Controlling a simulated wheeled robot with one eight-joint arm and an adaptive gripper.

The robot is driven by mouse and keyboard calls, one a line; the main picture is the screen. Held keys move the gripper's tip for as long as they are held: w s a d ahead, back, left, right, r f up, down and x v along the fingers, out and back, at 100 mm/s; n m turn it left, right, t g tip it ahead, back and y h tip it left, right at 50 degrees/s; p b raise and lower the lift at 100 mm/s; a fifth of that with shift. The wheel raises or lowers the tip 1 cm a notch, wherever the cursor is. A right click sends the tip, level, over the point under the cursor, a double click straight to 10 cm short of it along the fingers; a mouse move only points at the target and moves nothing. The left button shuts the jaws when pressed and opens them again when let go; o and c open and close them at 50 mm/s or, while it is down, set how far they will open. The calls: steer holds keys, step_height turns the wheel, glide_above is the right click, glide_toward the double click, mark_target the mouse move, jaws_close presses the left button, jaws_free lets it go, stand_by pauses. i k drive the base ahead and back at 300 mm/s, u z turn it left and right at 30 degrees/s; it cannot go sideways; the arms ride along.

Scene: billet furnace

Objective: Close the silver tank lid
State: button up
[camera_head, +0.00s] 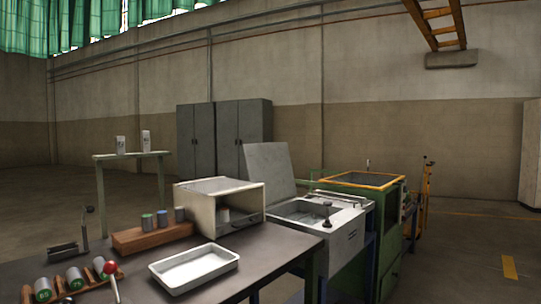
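The silver tank (345,235) stands right of the center, beyond the dark table. Its lid (268,170) is a flat grey panel raised at the tank's left side, leaning slightly back, so the tank is open. The pale basin inside shows in part. A small dark knob or fitting (327,213) stands at the tank's near edge. My gripper is not in view.
A dark table (265,253) fills the front, holding a white tray (195,267), a beige open box (217,205), a wooden block with cylinders (152,236) and a red-knobbed lever (110,268). A green machine with an orange rim (362,180) adjoins the tank. Open floor lies at right.

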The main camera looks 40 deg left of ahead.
mark_target(269, 164)
steer(key=i, duration=4)
steer(key=u, duration=2.35)
